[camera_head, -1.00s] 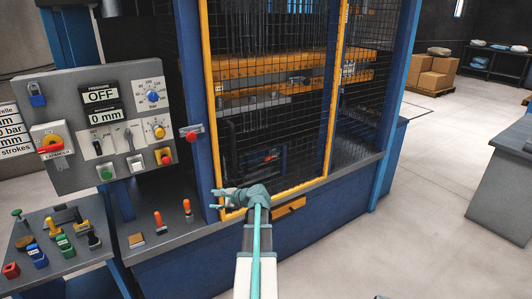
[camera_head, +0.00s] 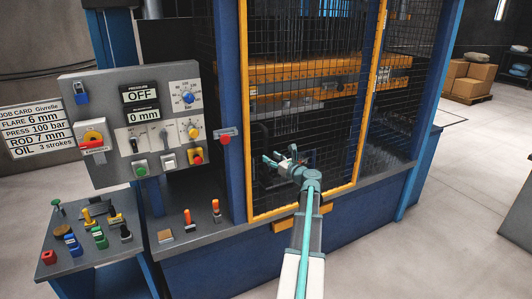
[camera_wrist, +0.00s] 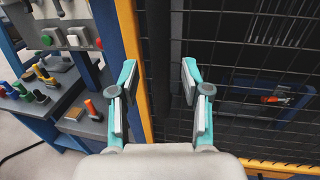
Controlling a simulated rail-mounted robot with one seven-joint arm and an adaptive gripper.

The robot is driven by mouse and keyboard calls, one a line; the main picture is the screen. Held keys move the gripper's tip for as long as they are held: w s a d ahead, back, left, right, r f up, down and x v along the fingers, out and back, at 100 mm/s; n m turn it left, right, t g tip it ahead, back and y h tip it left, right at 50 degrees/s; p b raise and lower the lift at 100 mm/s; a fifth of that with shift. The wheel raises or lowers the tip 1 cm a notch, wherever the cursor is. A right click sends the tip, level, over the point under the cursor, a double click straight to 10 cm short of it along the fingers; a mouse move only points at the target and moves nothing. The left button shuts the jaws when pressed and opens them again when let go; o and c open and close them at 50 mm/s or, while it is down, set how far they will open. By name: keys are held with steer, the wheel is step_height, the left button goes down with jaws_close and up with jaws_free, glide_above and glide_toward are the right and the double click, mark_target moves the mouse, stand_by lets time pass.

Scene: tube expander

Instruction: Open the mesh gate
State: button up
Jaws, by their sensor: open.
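The mesh gate (camera_head: 247,120) is a yellow frame with dark wire mesh across the front of a blue press. It appears shut. My gripper (camera_head: 279,156) is open and empty, in front of the lower left part of the mesh. In the wrist view, my gripper (camera_wrist: 157,68) has its two fingers spread. The gate's yellow left edge (camera_wrist: 131,35) passes behind the left finger, and mesh lies behind the right one. I cannot tell how far the fingertips are from the mesh.
A control panel (camera_head: 140,125) and a red knob on a plate (camera_head: 224,136) stand left of the gate. Orange-tipped pegs (camera_head: 188,217) stand on the ledge. A side table (camera_head: 75,262) holds several small tools. An orange block (camera_head: 287,226) sits below the gate.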

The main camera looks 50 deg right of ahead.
mark_target(267, 155)
steer(key=shift+p+x, duration=0.55)
steer(key=shift+x, duration=1.75)
jaws_close()
